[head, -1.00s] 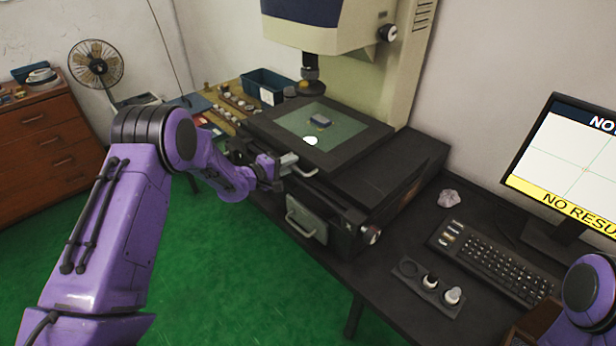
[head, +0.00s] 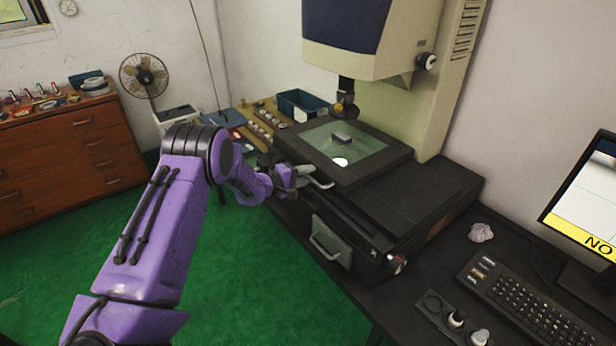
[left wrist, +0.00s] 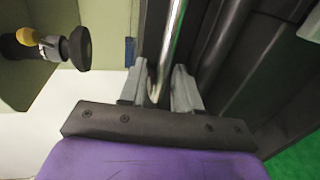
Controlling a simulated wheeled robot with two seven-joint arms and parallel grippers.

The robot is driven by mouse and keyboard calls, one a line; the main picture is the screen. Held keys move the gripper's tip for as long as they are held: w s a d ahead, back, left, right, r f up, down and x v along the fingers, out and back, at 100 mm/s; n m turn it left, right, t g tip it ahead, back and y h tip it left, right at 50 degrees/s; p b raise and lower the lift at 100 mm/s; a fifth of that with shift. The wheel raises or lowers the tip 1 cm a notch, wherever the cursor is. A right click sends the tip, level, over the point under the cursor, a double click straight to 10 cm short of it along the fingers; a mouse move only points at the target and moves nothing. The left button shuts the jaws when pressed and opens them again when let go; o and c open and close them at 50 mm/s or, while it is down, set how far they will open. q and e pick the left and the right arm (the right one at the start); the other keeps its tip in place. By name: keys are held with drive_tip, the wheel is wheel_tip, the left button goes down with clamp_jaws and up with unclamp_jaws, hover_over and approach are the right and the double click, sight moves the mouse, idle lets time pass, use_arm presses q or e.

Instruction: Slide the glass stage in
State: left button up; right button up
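The glass stage (head: 392,160) is a black frame around a greenish pane under the measuring machine's lens (head: 346,98). A metal handle (head: 322,184) is at the stage's near left edge. My left gripper (head: 300,177) is at this handle. In the left wrist view, the fingers of the left gripper (left wrist: 158,88) stand on both sides of the handle's shiny bar (left wrist: 174,35) and look closed on it. My right gripper is out of view.
The machine's base (head: 425,200) has a front panel with another handle (head: 325,248). A blue bin (head: 302,103) stands behind the stage. A keyboard (head: 520,300), a crumpled ball (head: 481,232) and a monitor (head: 590,200) are at the right. Green floor (head: 240,280) lies open in front.

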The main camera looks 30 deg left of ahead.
use_arm(q)
drive_tip(key=b+v, duration=0.1)
drive_tip(key=v, duration=0.9)
drive_tip(key=shift+s, duration=0.25)
